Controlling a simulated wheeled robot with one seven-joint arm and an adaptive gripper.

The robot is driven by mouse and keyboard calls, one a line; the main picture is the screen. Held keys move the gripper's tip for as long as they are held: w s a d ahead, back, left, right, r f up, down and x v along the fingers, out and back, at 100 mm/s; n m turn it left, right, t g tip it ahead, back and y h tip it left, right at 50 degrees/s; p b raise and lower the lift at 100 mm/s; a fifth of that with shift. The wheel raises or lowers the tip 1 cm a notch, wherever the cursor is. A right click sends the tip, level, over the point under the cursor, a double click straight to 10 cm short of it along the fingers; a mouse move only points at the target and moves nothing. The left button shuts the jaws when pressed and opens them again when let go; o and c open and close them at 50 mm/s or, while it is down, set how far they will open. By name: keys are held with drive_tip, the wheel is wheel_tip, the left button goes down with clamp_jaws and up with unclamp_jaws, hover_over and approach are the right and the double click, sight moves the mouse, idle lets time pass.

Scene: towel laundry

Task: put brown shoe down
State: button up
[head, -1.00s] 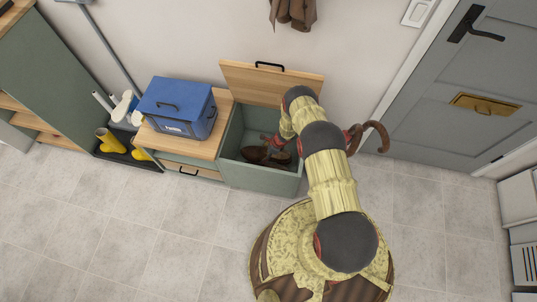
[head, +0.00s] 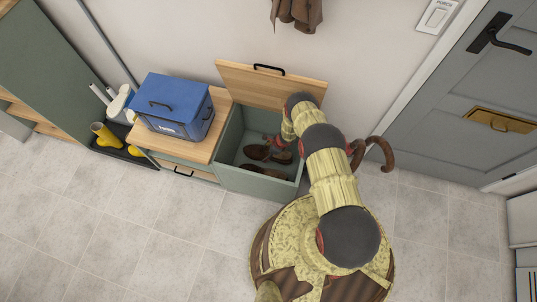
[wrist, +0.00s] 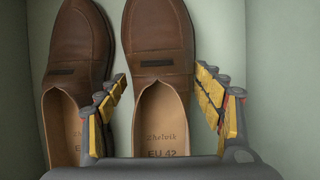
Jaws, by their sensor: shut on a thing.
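A brown loafer (wrist: 160,75), marked EU 42 on its insole, lies between the two yellow-padded fingers of my gripper (wrist: 161,77) in the wrist view. The fingers are shut on its sides. A matching brown shoe (wrist: 75,60) lies beside it on the left, toe pointing the same way. In the head view my gripper (head: 281,146) reaches down inside the open green storage bench (head: 255,188), among dark brown shoes (head: 256,153). My arm hides part of the bench's right side, and I cannot tell whether the held shoe touches the bottom.
The bench's wooden lid (head: 270,84) stands open against the wall. A blue box (head: 173,105) sits on the wooden top to the left. Yellow boots (head: 104,134) stand farther left. A grey door (head: 470,95) is on the right, and the tiled floor in front is clear.

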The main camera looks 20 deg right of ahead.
wheel_tip(320, 180, down, 2)
drive_tip(key=shift+f, duration=0.15)
drive_tip(key=o, duration=1.6)
drive_tip(key=shift+o, duration=0.2)
drive_tip(key=p+v, duration=0.2)
drive_tip(key=v, duration=0.5)
drive_tip(key=shift+s+d+r, duration=0.15)
drive_tip(key=shift+d+r, duration=0.05)
drive_tip(key=shift+r, duration=0.15)
